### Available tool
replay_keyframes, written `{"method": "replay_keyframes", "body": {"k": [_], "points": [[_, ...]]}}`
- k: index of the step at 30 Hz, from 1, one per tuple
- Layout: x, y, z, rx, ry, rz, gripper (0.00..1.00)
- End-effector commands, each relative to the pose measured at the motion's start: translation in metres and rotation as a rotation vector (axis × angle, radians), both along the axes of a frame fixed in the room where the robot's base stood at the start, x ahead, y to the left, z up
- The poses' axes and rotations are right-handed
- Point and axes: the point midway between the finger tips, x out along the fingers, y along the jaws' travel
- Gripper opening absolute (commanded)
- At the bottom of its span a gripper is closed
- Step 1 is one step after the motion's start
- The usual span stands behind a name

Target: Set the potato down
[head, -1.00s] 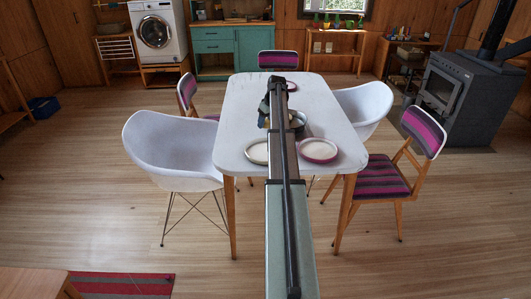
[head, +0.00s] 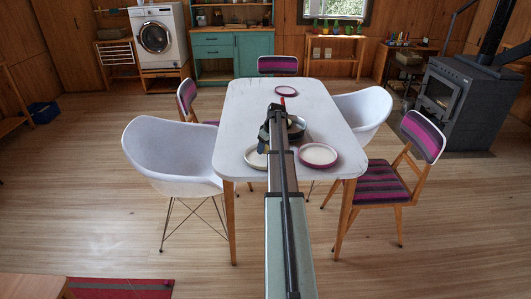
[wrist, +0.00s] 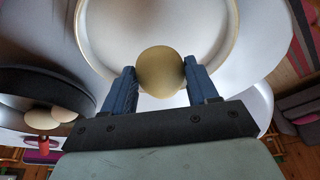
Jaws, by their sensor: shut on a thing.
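My gripper (wrist: 160,80) is shut on a round, yellowish potato (wrist: 160,70), held between its two blue fingers in the wrist view. Behind the potato in that view lies a white plate with a cream rim (wrist: 92,40). In the head view my gripper (head: 263,142) is over the near part of the white table, by the cream-rimmed plate (head: 251,160). My arm hides part of this plate, and I cannot make out the potato there. I cannot tell how high the potato is above the plate.
A dark pan (wrist: 25,82) with pale round things in it and a red handle (wrist: 43,147) stands beside the plate. A pink-rimmed plate (head: 318,156) lies to the right, another (head: 286,90) at the far end. Chairs surround the table (head: 245,100).

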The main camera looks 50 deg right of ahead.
Motion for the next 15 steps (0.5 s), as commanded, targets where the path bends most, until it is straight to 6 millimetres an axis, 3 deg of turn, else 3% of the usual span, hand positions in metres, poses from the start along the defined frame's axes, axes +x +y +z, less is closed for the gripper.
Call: {"method": "replay_keyframes", "body": {"k": [6, 15], "points": [[0.0, 0.0, -0.027, 0.001, 0.0, 0.0, 0.24], [0.0, 0.0, -0.03, 0.0, 0.0, 0.0, 0.24]]}}
